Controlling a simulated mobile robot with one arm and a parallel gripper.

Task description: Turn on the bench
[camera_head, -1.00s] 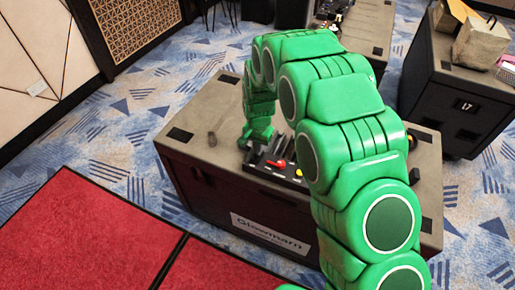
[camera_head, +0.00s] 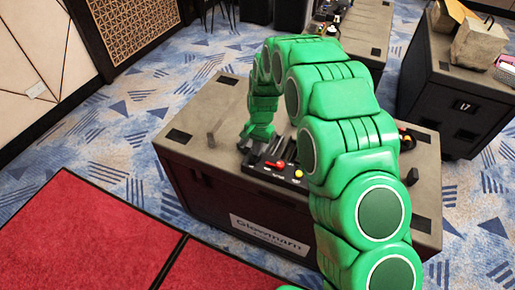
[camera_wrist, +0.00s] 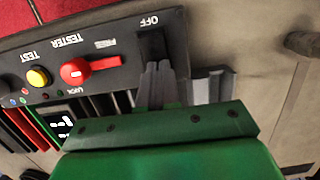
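The bench is a brown-topped case (camera_head: 202,185) with a "Glowmarn" label on its front. A black tester panel (camera_head: 294,183) lies on its top. In the wrist view the panel (camera_wrist: 205,48) appears upside down, with a red knob (camera_wrist: 88,68), a yellow button (camera_wrist: 38,77) and a black switch (camera_wrist: 152,44) beside the word OFF. My gripper (camera_wrist: 160,82) points at this switch; its grey fingertips look shut together and overlap the switch's lower edge. I cannot tell whether they touch it. In the head view my green arm hides the fingertips.
Red mats (camera_head: 85,235) lie at the front left.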

